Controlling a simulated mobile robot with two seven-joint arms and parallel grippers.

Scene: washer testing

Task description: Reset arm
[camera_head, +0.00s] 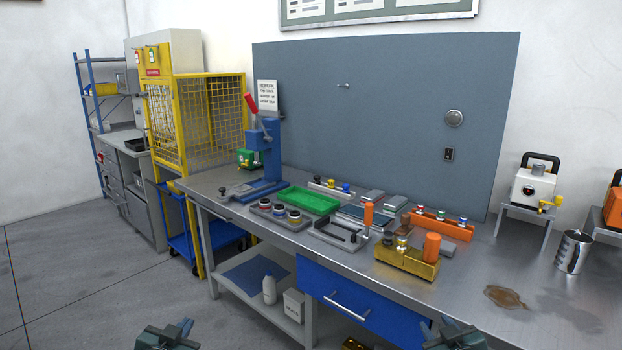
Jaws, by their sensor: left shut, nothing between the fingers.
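My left gripper (168,336) shows at the bottom edge, left of the middle, over the grey floor. It is shut and empty, well in front of the workbench. My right gripper (453,335) shows at the bottom edge, right of the middle, in front of the bench and near the blue drawer. Its fingers are too small and cut off to tell whether they are open. Most of both arms is outside the view.
The metal workbench (470,275) carries a blue press (262,155), a green tray (309,200), a yellow fixture (407,262) and a brown spill (505,297). Its blue drawer (352,305) faces front. A yellow cage (210,125) stands at left. Floor (80,280) at front left is clear.

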